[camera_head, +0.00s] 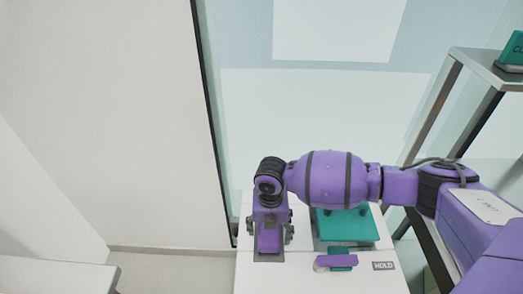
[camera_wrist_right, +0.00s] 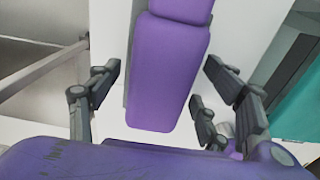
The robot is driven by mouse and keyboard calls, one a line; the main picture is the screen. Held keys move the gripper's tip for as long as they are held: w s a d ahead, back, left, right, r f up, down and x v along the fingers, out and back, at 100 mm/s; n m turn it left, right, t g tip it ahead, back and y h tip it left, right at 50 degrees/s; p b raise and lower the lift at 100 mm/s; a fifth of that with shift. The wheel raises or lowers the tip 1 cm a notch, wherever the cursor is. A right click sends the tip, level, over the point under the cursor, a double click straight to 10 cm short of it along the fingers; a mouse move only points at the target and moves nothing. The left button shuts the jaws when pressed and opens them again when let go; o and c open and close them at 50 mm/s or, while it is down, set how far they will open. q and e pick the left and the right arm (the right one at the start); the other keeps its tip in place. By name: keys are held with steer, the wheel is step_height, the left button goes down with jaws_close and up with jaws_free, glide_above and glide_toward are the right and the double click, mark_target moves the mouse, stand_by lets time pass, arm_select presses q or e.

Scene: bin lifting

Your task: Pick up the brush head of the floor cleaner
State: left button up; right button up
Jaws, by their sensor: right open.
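My right gripper (camera_head: 269,236) points down over the left part of a white surface, and its fingers are open. In the right wrist view the fingers (camera_wrist_right: 165,105) stand wide apart on both sides of a long purple piece (camera_wrist_right: 170,70) with a rounded end. I cannot tell whether this piece is the brush head or whether the fingers touch it. A small purple and teal piece (camera_head: 337,262) lies right of the gripper in the head view; I cannot tell what it is. My left gripper is not in view.
The white surface (camera_head: 320,283) carries a teal item (camera_head: 343,228) behind the small piece, partly covered by my right arm. A metal-framed shelf (camera_head: 480,66) stands at the right with a teal object (camera_head: 513,52) on it. White walls stand at the left.

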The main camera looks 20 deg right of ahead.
steer(key=c, duration=1.4)
steer(key=shift+r, duration=0.15)
steer(key=shift+w+r, duration=0.1)
steer(key=shift+r, duration=0.5)
steer(key=s+d+r, duration=0.8)
steer(key=s+r, duration=0.3)
steer(key=shift+s+d+r+p, duration=0.15)
steer(key=shift+s+r+p, duration=0.1)
steer(key=shift+p, duration=0.15)
